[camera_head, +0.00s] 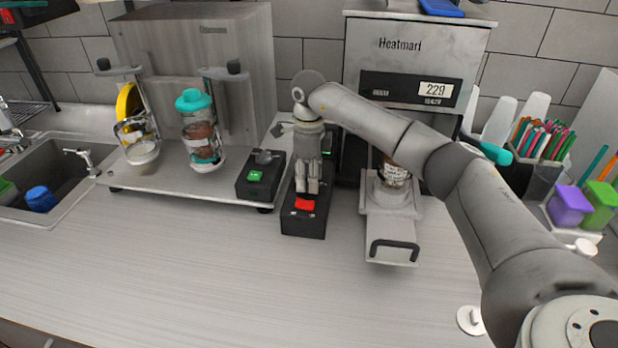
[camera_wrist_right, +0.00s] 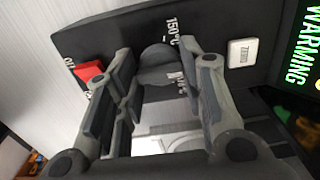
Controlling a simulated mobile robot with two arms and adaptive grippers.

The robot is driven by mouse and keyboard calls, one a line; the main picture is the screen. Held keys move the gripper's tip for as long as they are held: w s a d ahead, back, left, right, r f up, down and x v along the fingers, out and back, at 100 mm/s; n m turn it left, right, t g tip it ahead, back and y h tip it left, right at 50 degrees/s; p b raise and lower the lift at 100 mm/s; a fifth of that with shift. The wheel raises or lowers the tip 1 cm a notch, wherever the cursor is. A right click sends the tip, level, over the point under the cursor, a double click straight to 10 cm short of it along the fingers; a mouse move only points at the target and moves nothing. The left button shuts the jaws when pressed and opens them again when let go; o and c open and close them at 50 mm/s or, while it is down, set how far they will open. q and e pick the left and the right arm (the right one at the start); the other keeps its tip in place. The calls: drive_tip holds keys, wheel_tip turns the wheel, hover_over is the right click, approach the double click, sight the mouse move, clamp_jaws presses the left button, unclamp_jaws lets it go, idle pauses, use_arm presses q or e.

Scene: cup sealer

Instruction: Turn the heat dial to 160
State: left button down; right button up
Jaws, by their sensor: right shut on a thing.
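The heat dial (camera_wrist_right: 158,58) is a round dark grey knob on the black control box (camera_head: 303,226). In the right wrist view it sits between the fingertips of my right gripper (camera_wrist_right: 158,72), which is shut on it. "150°C" is printed just above the dial, and another marking is partly hidden by the fingers. In the head view my right gripper (camera_head: 307,186) points down over the control box and hides the dial. The dial's exact setting cannot be read.
A red switch (camera_head: 305,204) is at the box's front, and a white "ZERO" button (camera_wrist_right: 241,52) is beyond the dial. A green display (camera_wrist_right: 302,45) reads "WARMING". The sealer (camera_head: 415,35) shows 229 and has a cup (camera_head: 395,172) at its tray.

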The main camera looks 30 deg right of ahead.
idle(0.3)
drive_tip(key=o, duration=1)
wheel_tip(320, 180, up, 12)
drive_tip(key=shift+r, duration=0.1)
idle(0.3)
